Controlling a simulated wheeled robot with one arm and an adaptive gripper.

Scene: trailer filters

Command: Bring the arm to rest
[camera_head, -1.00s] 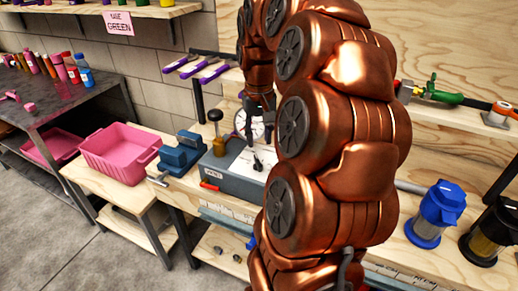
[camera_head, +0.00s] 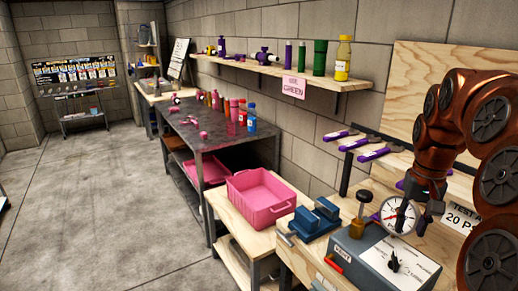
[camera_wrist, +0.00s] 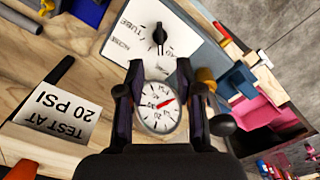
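My gripper (camera_head: 418,215) hangs from my copper-coloured arm at the right of the head view, pointing down over the grey test box (camera_head: 372,256). In the wrist view my gripper (camera_wrist: 159,72) has its two dark fingers apart, with bare space between the tips. The round white pressure gauge (camera_wrist: 158,106) with a red needle shows between the fingers there. It also stands right beside the fingers in the head view (camera_head: 398,214). I see no object clamped, and whether a finger touches the gauge cannot be told.
A blue vise (camera_head: 316,219) and a pink bin (camera_head: 262,197) are left of the box. A "TEST AT 20 PSI" sign (camera_wrist: 58,116) is close by. A wall shelf (camera_head: 275,70) holds bottles. The floor (camera_head: 110,200) at left is clear.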

